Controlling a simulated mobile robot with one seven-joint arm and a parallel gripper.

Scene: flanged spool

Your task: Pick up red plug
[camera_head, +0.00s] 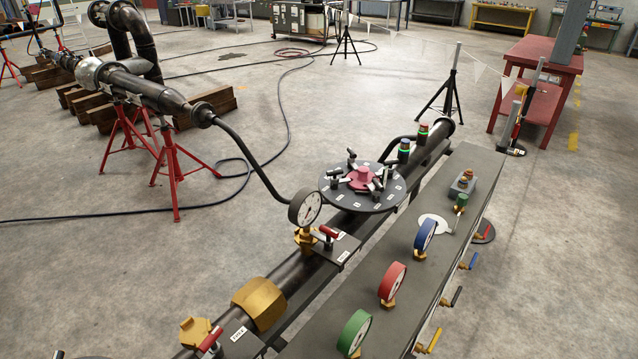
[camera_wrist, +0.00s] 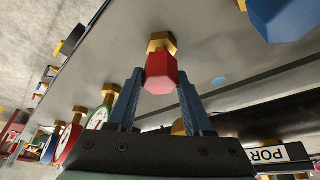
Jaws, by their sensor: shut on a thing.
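The red plug (camera_wrist: 161,80) is in the upper middle of the wrist view, a red hexagonal head with a brass hex collar (camera_wrist: 161,42) at its far end. My gripper (camera_wrist: 161,73) has its two blue fingers closed on opposite sides of the red head. The collar appears to meet the grey surface behind it, but whether it is seated or just clear of it I cannot tell. Neither my gripper nor this plug can be made out in the head view.
A blue hex piece (camera_wrist: 287,15) is at the upper right of the wrist view. Green (camera_head: 354,332), red (camera_head: 392,283) and blue (camera_head: 425,235) gauges line the grey bench (camera_head: 368,310). A black pipe with a round plate (camera_head: 334,200) runs beside it.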

